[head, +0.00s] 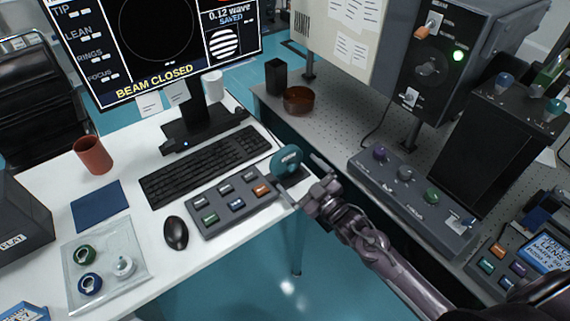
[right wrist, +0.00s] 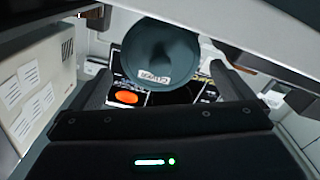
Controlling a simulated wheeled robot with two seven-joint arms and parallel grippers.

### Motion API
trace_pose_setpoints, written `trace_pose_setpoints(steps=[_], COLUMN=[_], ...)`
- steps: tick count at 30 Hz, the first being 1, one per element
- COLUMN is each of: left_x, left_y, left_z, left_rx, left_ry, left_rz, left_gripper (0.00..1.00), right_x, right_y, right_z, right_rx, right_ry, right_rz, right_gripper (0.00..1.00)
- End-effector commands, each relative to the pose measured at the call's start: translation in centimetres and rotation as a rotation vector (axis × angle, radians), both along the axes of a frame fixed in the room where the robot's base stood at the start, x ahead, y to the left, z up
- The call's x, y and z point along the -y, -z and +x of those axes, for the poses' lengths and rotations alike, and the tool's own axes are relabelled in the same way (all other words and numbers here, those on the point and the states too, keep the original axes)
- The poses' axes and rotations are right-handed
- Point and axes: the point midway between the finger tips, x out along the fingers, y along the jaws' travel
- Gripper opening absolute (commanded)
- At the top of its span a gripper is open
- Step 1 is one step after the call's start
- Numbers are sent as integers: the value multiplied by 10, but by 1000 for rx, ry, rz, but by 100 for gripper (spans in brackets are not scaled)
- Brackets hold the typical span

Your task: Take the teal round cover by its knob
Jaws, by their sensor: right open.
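The teal round cover (head: 287,160) is at the right edge of the white desk, just past the keypad's upper right corner. My right gripper (head: 304,182) is open, with its fingers spread just right of and below the cover. In the right wrist view the cover (right wrist: 160,52) shows as a dark teal disc with a small white label, ahead of and between the open fingers (right wrist: 160,92). I cannot make out its knob, nor tell whether the gripper touches the cover. My left gripper is not in view.
A keypad (head: 234,204), keyboard (head: 205,166) and mouse (head: 176,233) lie left of the gripper. A clear tray (head: 105,243) holds small round parts. The perforated optical table (head: 335,135) bears a brown dish (head: 299,100) and a knobbed control box (head: 412,200). An open gap separates the tables.

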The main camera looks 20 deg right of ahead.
Motion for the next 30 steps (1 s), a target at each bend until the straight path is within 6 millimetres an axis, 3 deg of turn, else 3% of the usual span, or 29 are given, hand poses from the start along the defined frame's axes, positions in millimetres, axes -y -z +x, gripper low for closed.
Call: trace_pose_setpoints(steps=[10, 19, 27, 30], left_x=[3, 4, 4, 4], left_y=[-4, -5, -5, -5], left_z=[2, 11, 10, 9], left_rx=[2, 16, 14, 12], left_ry=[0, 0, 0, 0], left_rz=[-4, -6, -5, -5], left_gripper=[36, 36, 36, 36], right_x=[-16, -18, -18, -18], right_y=[-1, 0, 0, -1], right_z=[45, 50, 50, 50], right_rx=[1, -1, -1, 1], right_ry=[0, -1, -1, 0], right_rz=[1, 0, 0, 0], right_gripper=[100, 100, 66, 66])
